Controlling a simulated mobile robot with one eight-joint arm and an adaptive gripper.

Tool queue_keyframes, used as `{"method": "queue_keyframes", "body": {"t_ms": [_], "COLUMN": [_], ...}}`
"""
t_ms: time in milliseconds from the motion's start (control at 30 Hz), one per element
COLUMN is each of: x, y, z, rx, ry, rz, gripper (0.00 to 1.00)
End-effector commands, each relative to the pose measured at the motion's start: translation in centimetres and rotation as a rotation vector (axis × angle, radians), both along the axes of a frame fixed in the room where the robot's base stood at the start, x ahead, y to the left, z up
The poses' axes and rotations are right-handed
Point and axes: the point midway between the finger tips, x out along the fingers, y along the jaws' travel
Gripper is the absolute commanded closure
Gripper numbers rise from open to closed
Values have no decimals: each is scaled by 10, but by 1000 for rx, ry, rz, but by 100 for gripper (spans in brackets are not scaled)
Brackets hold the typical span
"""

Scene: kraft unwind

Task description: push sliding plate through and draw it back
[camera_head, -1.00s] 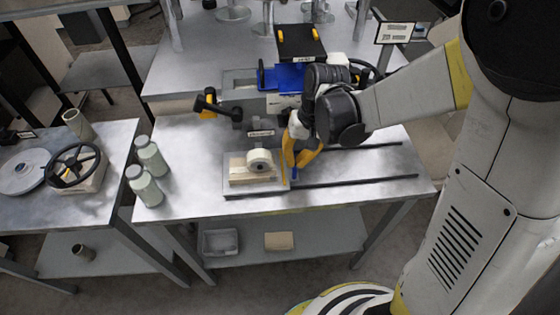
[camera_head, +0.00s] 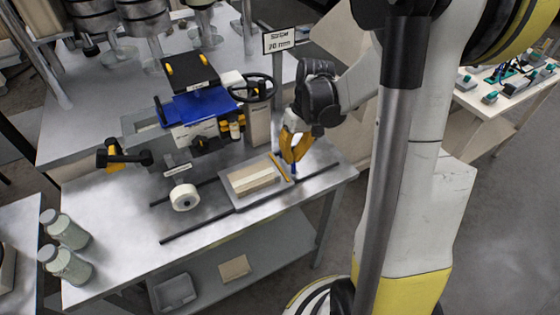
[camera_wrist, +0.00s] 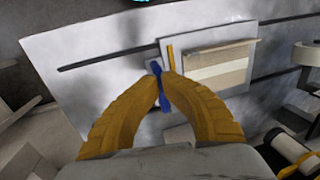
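The sliding plate (camera_head: 232,186) is a grey sheet on two dark rails, near their right end in the head view. It carries a pale wooden block (camera_head: 254,181) and a yellow strip (camera_head: 278,166) near its right edge. A blue upright handle (camera_head: 293,174) stands at that edge. My gripper (camera_head: 294,158) has its yellow fingers closed around this handle. The wrist view shows the fingertips (camera_wrist: 162,82) meeting at the blue handle (camera_wrist: 161,96), with the plate (camera_wrist: 205,33) beyond. A white roll (camera_head: 185,197) is left of the plate, apart from it.
A blue machine (camera_head: 195,106) with a black handwheel (camera_head: 250,86) stands behind the rails. Two pale green jars (camera_head: 66,230) stand at the table's left. The front rail (camera_head: 195,228) is bare left of the plate. A sign (camera_head: 283,40) stands behind.

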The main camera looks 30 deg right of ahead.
Motion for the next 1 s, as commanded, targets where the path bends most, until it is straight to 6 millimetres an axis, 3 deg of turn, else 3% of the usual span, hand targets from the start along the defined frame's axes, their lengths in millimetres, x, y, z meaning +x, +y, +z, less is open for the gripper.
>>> {"method": "queue_keyframes", "body": {"t_ms": [467,600,1000], "x": [-1,-1,0], "y": [-8,-8,-8], "z": [-1,-1,8], "rx": [-5,-4,-1], "ry": [3,2,0], "rz": [-2,-2,-1], "gripper": [100,66,66]}}
